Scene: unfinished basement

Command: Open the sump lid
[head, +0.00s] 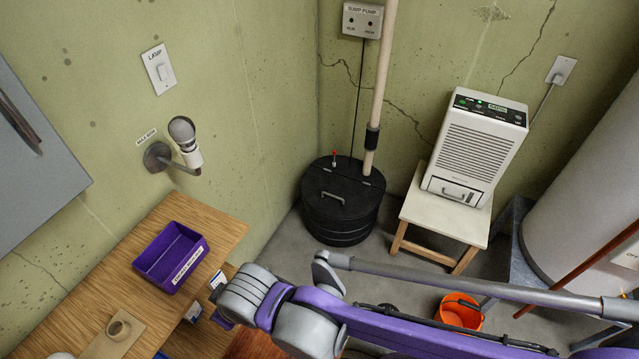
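The black sump basin (340,232) stands on the floor in the corner. Its round black lid (350,190) lies flat and closed on top. A small handle (333,197) is on the lid's near part, and a seam runs across behind it. A pale pipe (380,95) and a thin cord rise from the back part. I see no fingers of either gripper.
A dehumidifier (474,150) sits on a wooden stool (435,218) right of the basin. A wooden bench (95,270) at left holds a purple bin (171,257). A lamp (184,140) juts from the left wall. An orange bucket (460,312) and a white tank (590,190) are at right.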

